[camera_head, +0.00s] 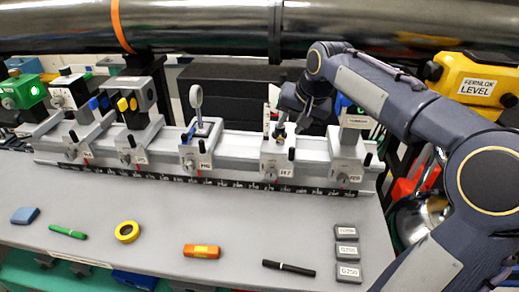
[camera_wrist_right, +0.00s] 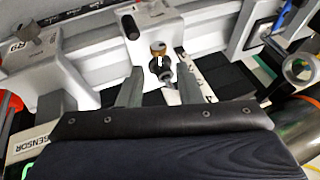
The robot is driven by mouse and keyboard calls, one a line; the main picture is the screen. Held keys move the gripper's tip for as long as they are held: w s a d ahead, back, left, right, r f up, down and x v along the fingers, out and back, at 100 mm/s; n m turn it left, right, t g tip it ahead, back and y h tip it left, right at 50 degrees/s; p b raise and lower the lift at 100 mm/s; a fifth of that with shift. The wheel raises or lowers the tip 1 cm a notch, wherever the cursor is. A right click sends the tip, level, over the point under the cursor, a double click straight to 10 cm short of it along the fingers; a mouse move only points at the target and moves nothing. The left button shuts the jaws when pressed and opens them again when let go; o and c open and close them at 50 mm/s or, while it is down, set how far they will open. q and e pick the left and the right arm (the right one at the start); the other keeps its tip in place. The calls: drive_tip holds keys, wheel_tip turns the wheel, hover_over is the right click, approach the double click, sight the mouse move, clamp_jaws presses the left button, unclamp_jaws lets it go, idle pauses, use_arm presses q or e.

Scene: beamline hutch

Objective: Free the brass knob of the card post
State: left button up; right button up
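The brass knob (camera_head: 280,132) is small and sits on the carrier marked H7 (camera_head: 283,166) on the rail, by a pale upright card post (camera_head: 267,118) that my gripper partly hides. In the right wrist view the brass knob (camera_wrist_right: 158,48) has a pale line across its top and a dark round part below it. My right gripper (camera_head: 292,120) is above the H7 carrier. In the right wrist view its two grey fingers (camera_wrist_right: 160,76) are apart, with the knob just beyond the gap between their tips. I see nothing held. My left gripper is not in view.
Other carriers with a ring holder (camera_head: 196,98) and boxes stand along the rail (camera_head: 235,146). A yellow level box (camera_head: 475,82) is at the right. A black marker (camera_head: 288,268), an orange block (camera_head: 201,251) and labelled grey blocks (camera_head: 346,250) lie on the bench front.

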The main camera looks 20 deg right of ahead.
sight(281, 141)
drive_tip(key=shift+s, duration=0.3)
drive_tip(key=x, duration=0.7)
drive_tip(key=shift+w+d+f, duration=0.1)
drive_tip(key=shift+w+f, duration=0.1)
drive_tip(key=shift+f, duration=0.05)
drive_tip(key=shift+c, duration=0.2)
